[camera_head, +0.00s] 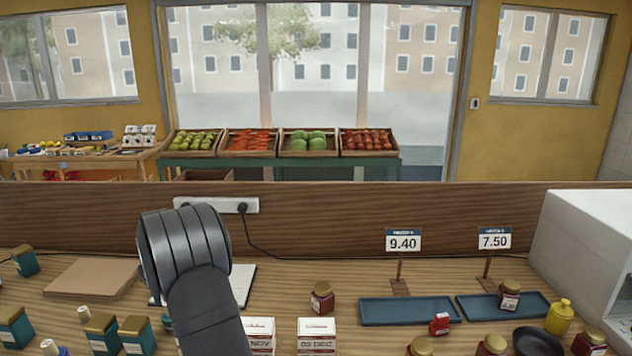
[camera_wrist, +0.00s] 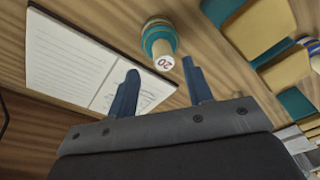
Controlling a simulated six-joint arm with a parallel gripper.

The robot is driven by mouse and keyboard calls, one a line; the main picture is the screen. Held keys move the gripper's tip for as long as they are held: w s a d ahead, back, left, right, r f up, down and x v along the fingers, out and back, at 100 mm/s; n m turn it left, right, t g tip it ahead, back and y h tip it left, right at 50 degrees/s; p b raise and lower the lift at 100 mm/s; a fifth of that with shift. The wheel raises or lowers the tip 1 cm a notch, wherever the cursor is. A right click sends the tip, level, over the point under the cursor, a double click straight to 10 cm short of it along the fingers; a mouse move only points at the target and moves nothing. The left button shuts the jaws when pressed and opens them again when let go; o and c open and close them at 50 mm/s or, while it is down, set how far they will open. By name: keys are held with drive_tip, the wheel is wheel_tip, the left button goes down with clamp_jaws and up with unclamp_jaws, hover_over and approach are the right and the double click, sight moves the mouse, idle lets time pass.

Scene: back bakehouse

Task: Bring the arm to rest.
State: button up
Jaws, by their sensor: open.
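My gripper (camera_wrist: 159,66) shows in the wrist view with its two blue fingers apart and nothing held between them. A small round teal and tan piece with a white end marked 20 (camera_wrist: 164,60) appears just beyond the fingertips, apart from them as far as I can tell. In the head view my dark arm rises over the left part of the counter (camera_head: 290,283), and its fingers are hidden there. An open notebook (camera_wrist: 70,60) lies on the counter beside the marked piece; its edge also shows behind my arm in the head view (camera_head: 243,283).
Teal boxes with tan tops (camera_head: 103,335) stand at the left front, near a brown board (camera_head: 92,279). Price signs (camera_head: 403,240) stand behind. A white appliance (camera_head: 590,250) bounds the right.

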drive_tip(key=f, duration=0.5)
drive_tip(key=shift+w+a+f, duration=0.1)
drive_tip(key=shift+a+f, duration=0.1)
drive_tip(key=shift+f, duration=0.05)
drive_tip(key=r, duration=0.3)
drive_tip(key=d+r, duration=0.1)
drive_tip(key=r, duration=0.1)
drive_tip(key=shift+w+r, duration=0.15)
drive_tip(key=shift+r, duration=0.1)
drive_tip(key=d+r, duration=0.6)
drive_tip(key=d, duration=0.4)
drive_tip(key=shift+n, duration=0.3)
drive_tip(key=a+f, duration=0.3)
drive_tip(key=a, duration=0.5)
drive_tip(key=a+f, duration=0.4)
drive_tip(key=a, duration=0.5)
drive_tip(key=a+f, duration=0.3)
drive_tip(key=a, duration=0.6)
drive_tip(key=shift+f, duration=0.4)
drive_tip(key=shift+a+f, duration=0.55)
drive_tip(key=shift+f, duration=0.1)
